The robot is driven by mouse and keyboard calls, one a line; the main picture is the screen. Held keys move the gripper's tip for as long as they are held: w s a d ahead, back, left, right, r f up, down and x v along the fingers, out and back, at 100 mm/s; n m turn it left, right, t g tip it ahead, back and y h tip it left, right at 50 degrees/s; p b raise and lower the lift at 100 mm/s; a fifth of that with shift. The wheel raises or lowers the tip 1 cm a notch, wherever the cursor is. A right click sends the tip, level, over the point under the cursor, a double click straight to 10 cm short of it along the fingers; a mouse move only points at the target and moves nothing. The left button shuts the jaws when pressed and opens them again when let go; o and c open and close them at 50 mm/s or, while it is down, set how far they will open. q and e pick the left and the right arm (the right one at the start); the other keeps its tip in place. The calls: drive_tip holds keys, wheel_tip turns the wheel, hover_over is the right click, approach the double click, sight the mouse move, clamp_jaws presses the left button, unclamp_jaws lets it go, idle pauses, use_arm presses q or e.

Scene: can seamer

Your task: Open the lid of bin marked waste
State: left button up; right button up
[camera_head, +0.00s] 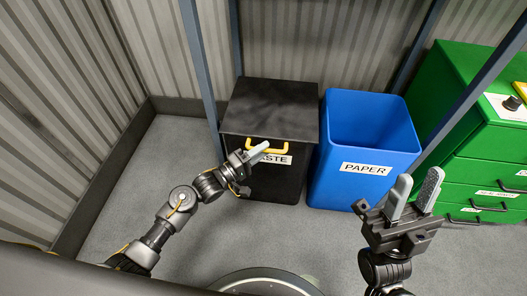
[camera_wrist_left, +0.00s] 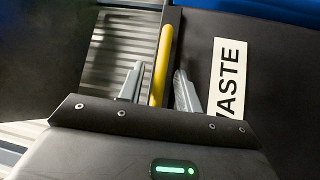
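The black waste bin (camera_head: 275,183) stands against the back wall with its flat dark lid (camera_head: 272,106) down. A yellow handle (camera_head: 279,150) is on the lid's front edge, above the white WASTE label, which my left gripper partly covers. My left gripper (camera_head: 258,151) is at the left part of the handle. In the left wrist view, the yellow handle (camera_wrist_left: 161,65) runs between the two open fingers (camera_wrist_left: 158,92), with a gap visible on both sides. The WASTE label (camera_wrist_left: 229,78) is to the right there. My right gripper (camera_head: 415,192) is open and empty, in front of the paper bin.
An open blue paper bin (camera_head: 363,168) stands close to the right of the waste bin. A green drawer cabinet (camera_head: 480,150) is at the right. Grey frame posts (camera_head: 200,65) rise near the bins. The grey floor (camera_head: 300,235) in front is clear.

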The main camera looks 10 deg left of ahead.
use_arm(q)
drive_tip(key=shift+w+d+r, duration=0.1)
drive_tip(key=shift+w+d, duration=0.25)
drive_tip(key=shift+d, duration=0.05)
clamp_jaws()
